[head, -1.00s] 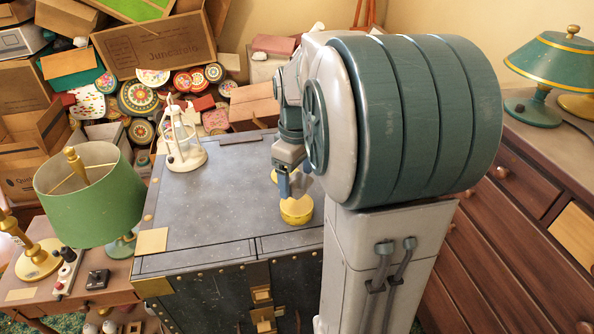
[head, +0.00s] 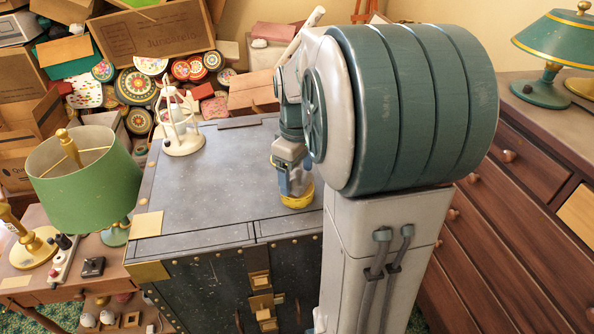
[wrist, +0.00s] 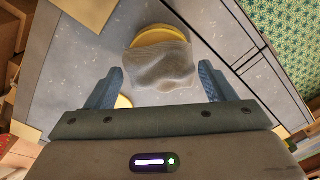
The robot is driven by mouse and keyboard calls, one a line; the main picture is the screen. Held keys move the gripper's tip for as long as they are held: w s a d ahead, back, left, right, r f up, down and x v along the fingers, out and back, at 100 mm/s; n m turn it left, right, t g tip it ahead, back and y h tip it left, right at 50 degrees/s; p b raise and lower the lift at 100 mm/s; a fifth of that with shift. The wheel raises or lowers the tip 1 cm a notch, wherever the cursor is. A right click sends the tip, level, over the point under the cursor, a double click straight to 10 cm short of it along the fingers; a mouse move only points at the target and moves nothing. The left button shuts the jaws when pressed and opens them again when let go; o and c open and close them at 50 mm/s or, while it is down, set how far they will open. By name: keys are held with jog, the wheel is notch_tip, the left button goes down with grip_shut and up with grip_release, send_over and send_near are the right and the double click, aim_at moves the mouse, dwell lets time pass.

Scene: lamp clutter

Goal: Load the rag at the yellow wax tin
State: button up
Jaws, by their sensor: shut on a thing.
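The yellow wax tin (head: 297,200) stands on the dark trunk's top, near its right front. In the wrist view the tin (wrist: 160,38) shows its rim above the rag. The grey, crumpled rag (wrist: 160,68) is between my gripper's blue fingers and covers the near part of the tin. My gripper (wrist: 158,84) is shut on the rag, its fingers spread wide around it. In the head view my gripper (head: 292,184) is right at the tin, pointing down; the rag is hard to make out there.
The trunk top (head: 220,195) is mostly clear on the left. A white lamp frame (head: 180,125) stands at its back left. A flat yellow piece (wrist: 123,102) shows partly beside the left finger. A green-shaded lamp (head: 85,185) stands left, and a drawer chest (head: 500,210) stands right.

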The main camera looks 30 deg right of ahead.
aim_at(297, 173)
jog(key=shift+f+b, duration=0.4)
jog(key=shift+f, duration=0.2)
dwell(1.4)
jog(key=shift+r, duration=0.1)
jog(key=shift+r+p, duration=2.75)
jog(key=shift+r, duration=0.7)
